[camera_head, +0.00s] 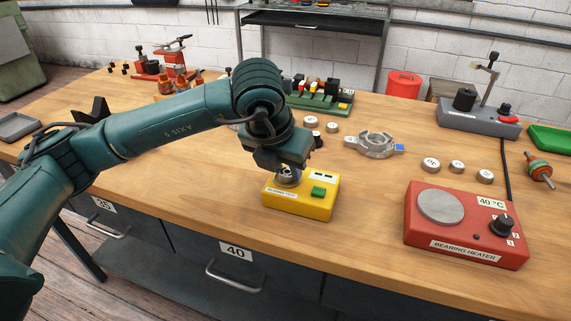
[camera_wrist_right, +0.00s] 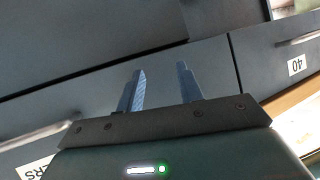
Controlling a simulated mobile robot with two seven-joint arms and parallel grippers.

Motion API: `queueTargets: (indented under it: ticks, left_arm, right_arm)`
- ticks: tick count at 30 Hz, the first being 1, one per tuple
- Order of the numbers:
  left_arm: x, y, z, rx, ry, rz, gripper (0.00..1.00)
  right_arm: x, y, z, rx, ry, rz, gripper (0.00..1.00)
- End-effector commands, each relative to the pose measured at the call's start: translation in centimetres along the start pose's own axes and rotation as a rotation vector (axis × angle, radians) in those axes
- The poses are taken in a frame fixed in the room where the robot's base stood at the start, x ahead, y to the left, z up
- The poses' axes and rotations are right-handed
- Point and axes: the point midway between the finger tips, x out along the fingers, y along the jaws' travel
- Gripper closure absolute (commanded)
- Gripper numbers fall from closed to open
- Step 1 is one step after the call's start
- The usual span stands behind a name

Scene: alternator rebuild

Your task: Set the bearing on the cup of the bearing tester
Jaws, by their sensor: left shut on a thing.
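The yellow bearing tester (camera_head: 305,207) stands near the front edge of the workbench in the head view, with a green button and a small display on top. My left gripper (camera_head: 289,169) points down over the tester's left part, where the cup is. It is shut on a metal bearing (camera_head: 287,178), which is at the cup. The gripper partly hides the bearing and the cup, so I cannot tell whether they touch. My right gripper (camera_wrist_right: 160,72) shows in the right wrist view, fingers apart and empty, in front of the grey drawer fronts.
The red bearing heater (camera_head: 465,225) stands to the right of the tester. Several small bearings (camera_head: 457,166) and a silver alternator housing (camera_head: 377,145) lie behind. A grey press (camera_head: 478,120) is at the back right. The wood between tester and heater is clear.

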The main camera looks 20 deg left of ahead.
Motion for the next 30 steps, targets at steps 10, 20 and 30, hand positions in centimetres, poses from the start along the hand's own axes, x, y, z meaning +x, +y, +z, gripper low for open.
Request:
queueTargets:
  ticks: [10,20,30]
  left_arm:
    - [0.1,-0.01,-0.02,0.0,-0.001,0.0,0.95]
    - [-0.04,0.01,0.02,0.0,-0.001,0.0,0.95]
    - [-0.01,0.0,0.01,0.0,-0.001,0.0,0.95]
  right_arm:
    - [0.22,0.02,0.55,-0.002,-0.005,-0.002,0.64]
    - [0.34,0.05,0.81,-0.001,-0.005,-0.001,0.64]
    - [0.34,0.04,0.83,0.0,-0.005,-0.001,0.64]
